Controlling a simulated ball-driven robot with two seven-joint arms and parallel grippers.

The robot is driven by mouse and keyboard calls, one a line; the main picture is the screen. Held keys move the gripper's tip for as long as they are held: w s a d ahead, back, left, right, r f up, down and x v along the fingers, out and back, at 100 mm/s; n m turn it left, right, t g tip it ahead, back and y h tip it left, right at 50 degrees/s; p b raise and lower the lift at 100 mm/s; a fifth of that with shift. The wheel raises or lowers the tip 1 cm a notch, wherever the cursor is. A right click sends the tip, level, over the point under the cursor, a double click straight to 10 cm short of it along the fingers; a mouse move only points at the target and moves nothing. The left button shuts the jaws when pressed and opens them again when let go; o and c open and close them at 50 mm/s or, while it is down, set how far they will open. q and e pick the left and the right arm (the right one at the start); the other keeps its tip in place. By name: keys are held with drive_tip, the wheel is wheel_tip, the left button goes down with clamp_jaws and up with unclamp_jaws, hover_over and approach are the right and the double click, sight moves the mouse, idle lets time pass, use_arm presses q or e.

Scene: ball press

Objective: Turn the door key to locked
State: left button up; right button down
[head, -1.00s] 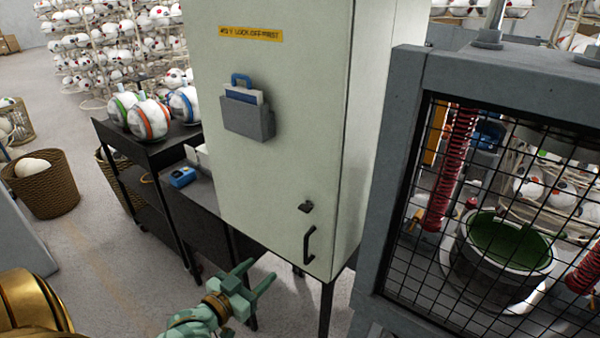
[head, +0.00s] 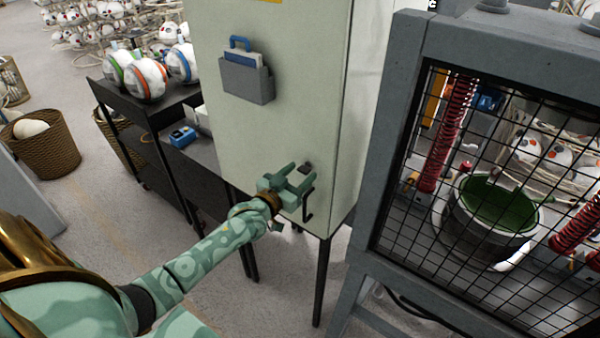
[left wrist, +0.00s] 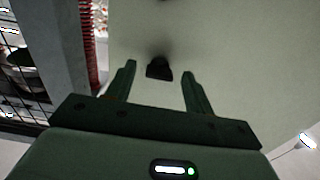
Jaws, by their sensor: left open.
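The door key (head: 305,167) is a small dark piece on the pale green cabinet door (head: 300,90), above the black door handle (head: 308,206). In the left wrist view the key (left wrist: 159,70) shows between my two fingertips, with a soft shadow on the door above it. My left gripper (head: 303,174) is open in front of the door, close to the key and partly over the handle. In the left wrist view its fingers (left wrist: 158,75) stand on either side of the key, not closed on it. I cannot tell the lock state. My right gripper is out of view.
The caged press (head: 400,150) stands right of the cabinet, its frame close to the door's right side. A grey pocket (head: 247,82) hangs higher on the door. A black cart (head: 140,105) with striped balls stands left.

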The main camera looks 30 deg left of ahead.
use_arm(q)
drive_tip(key=shift+w+d, duration=0.1)
drive_tip(key=shift+w, duration=0.3)
drive_tip(key=c, duration=1)
